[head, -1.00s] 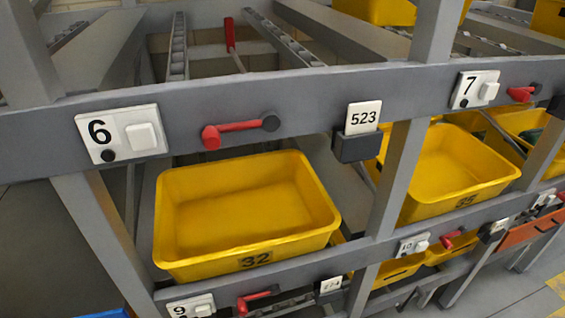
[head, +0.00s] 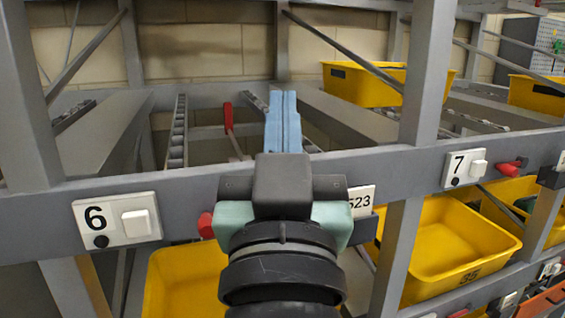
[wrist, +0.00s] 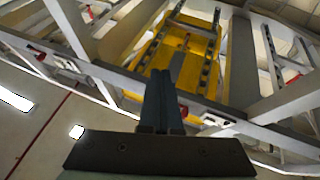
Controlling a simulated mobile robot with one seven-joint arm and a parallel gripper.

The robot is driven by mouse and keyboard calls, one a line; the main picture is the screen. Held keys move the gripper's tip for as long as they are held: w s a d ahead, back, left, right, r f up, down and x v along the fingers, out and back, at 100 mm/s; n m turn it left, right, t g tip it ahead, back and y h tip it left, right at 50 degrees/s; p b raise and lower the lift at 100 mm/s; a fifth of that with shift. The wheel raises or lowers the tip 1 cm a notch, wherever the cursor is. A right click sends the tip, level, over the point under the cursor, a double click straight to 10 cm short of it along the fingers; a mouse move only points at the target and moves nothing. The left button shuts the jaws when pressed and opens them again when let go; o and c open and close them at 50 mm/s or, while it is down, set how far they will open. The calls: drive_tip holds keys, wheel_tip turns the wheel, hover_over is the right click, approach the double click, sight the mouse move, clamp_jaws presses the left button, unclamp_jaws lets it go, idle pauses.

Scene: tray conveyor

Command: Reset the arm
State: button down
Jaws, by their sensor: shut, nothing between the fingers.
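My gripper (head: 283,97) is raised in front of the rack in the head view, with its two blue fingers pressed together and pointing up and away. It is shut and empty. The fingers also show in the wrist view (wrist: 161,78), where they point toward the underside of the rack's upper levels. My gripper and wrist hide the middle of the grey crossbeam, most of the red lever (head: 206,226) and part of the 523 label (head: 361,200).
A yellow tray (head: 165,290) sits below the beam at left, partly hidden by my arm. Another yellow tray (head: 495,245) is at right. The grey crossbeam (head: 400,161) carries plate 6 (head: 117,221) and plate 7 (head: 465,168). A yellow tray (head: 350,86) stands higher behind.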

drive_tip(key=s+r+t+p, duration=0.2)
drive_tip(key=r+p, duration=0.4)
drive_tip(key=r, duration=0.4)
drive_tip(key=s+r+t+p, duration=0.1)
drive_tip(key=s+r+p, duration=0.3)
drive_tip(key=r+p, duration=0.3)
wheel_tip(320, 180, up, 4)
drive_tip(key=shift+s+r+t, duration=0.1)
drive_tip(key=shift+s+t, duration=0.25)
drive_tip(key=shift+t, duration=0.05)
drive_tip(key=c, duration=1.6)
unclamp_jaws()
